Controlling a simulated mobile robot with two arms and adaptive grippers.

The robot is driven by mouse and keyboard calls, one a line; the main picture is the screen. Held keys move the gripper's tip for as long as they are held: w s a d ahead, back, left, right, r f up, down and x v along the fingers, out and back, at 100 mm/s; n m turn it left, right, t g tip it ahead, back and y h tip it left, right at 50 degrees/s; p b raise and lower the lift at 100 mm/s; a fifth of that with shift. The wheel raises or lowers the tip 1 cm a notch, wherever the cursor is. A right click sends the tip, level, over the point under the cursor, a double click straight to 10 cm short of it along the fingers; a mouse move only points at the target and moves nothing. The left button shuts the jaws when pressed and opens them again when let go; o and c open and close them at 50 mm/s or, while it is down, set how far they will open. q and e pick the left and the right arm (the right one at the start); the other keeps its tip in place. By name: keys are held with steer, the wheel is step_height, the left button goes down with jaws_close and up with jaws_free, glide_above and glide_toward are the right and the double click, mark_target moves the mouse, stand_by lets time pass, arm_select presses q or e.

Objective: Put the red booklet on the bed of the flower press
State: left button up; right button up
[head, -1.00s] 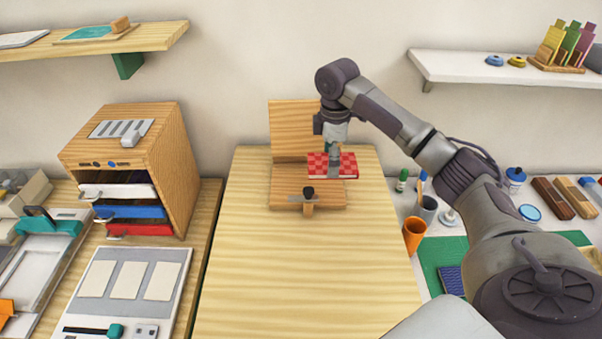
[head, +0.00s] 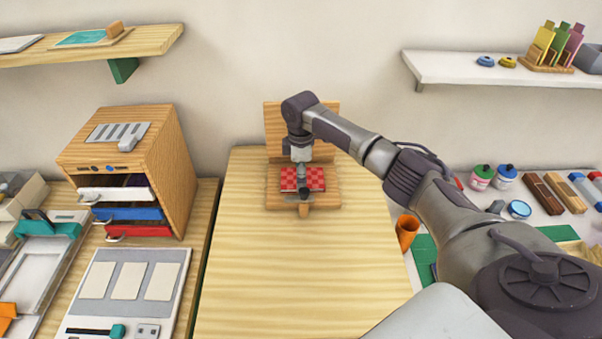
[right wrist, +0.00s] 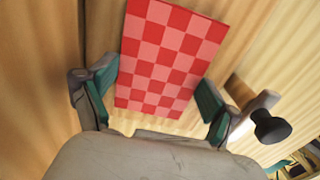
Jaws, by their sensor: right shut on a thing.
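The red checkered booklet (head: 317,178) is over the bed (head: 333,198) of the wooden flower press in the head view. Its lid (head: 280,122) stands raised at the back. My right gripper (head: 301,172) points down and is shut on the booklet. In the right wrist view, the booklet (right wrist: 166,58) shows between the two teal-padded fingers (right wrist: 158,82). Whether the booklet touches the bed I cannot tell. The press's black knob (head: 304,194) is at the front edge of the bed, close to the booklet; it also shows in the right wrist view (right wrist: 271,128). My left gripper is out of view.
The table (head: 290,265) in front of the press is clear. A wooden drawer cabinet (head: 172,150) stands to the left. An orange cup (head: 406,232) stands to the right, beside my right arm. Shelves hang on the wall at both sides.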

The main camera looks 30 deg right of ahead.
steer(key=o, duration=1)
steer(key=shift+f, duration=0.1)
steer(key=shift+c, duration=0.2)
step_height(320, 180, up, 12)
steer(key=b, duration=0.2)
